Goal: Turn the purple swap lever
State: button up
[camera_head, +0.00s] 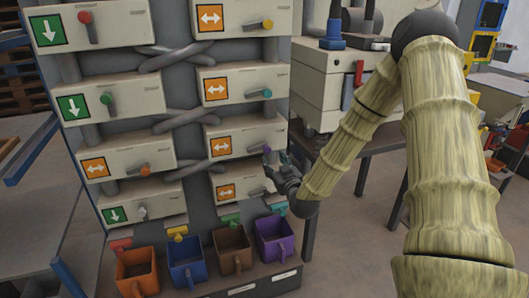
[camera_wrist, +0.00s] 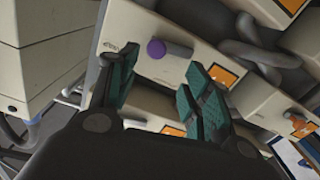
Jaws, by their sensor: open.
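The purple swap lever (camera_wrist: 156,48) shows in the wrist view as a purple ball knob on a short grey bar. It sits on the front of a pale box that has an orange double-arrow sign. My gripper (camera_wrist: 158,92) is open, with one teal-padded finger on each side of the knob in the picture. The knob appears ahead of the fingertips, and I see no contact. In the head view my gripper (camera_head: 271,162) is at the lower right boxes of the panel, and it largely hides the lever there.
Other levers stick out of the panel: red (camera_head: 85,17), green (camera_head: 106,98), orange (camera_head: 145,169) and yellow (camera_head: 267,23). Orange (camera_head: 136,285), blue (camera_head: 186,277), brown (camera_head: 232,262) and purple (camera_head: 275,252) bins stand below. A bench with a machine (camera_head: 329,90) is right of the panel.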

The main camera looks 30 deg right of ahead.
aim_at(268, 150)
jog(key=x, duration=0.6)
jog(key=d+x, duration=0.1)
jog(key=x, duration=0.2)
jog(key=shift+s, duration=0.1)
jog(key=shift+w, duration=0.55)
jog(key=shift+c, duration=0.3)
